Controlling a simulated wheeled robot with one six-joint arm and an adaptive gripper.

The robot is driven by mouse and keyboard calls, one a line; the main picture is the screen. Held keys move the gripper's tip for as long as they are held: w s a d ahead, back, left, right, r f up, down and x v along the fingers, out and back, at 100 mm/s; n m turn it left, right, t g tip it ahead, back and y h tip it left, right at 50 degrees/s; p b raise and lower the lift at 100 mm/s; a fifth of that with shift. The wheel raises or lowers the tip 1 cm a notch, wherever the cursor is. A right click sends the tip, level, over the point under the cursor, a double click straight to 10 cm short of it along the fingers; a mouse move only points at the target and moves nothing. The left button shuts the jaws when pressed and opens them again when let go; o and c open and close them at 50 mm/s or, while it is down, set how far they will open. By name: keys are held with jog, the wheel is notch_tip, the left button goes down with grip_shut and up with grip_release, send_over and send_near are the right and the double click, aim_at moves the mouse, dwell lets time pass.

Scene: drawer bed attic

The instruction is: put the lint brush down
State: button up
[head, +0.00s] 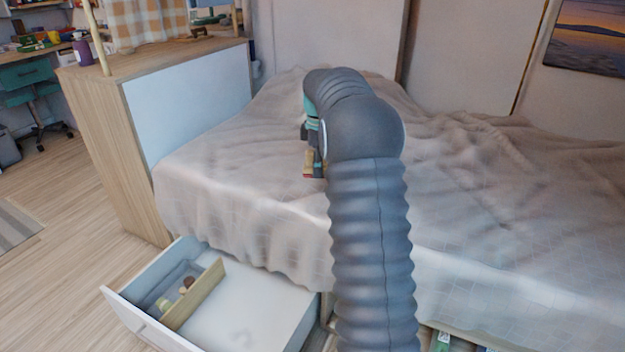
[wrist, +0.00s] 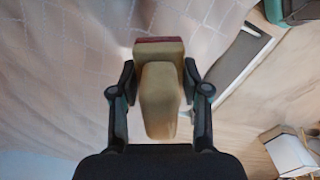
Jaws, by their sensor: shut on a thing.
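The lint brush (wrist: 160,95) is a tan, wooden-looking block with a dark red strip at its far end. My gripper (wrist: 160,98) is shut on it, with one dark finger on each side. In the head view the brush (head: 309,161) shows only in part, beside my gripper (head: 314,150) and above the bed. My arm hides much of the gripper there. The bed (head: 240,190) has a rumpled pale beige cover. I cannot tell whether the brush touches the cover.
An open white drawer (head: 255,305) sticks out below the bed, with a wooden divider (head: 200,295) and small items in its left part. A wooden cabinet (head: 150,120) stands left of the bed. The bed's right side is clear.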

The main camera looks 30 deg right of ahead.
aim_at(313, 188)
jog(key=shift+w+a+f, duration=0.4)
jog(key=shift+a, duration=0.2)
jog(key=shift+f, duration=2)
jog(key=shift+f, duration=0.15)
jog(key=o, duration=1.1)
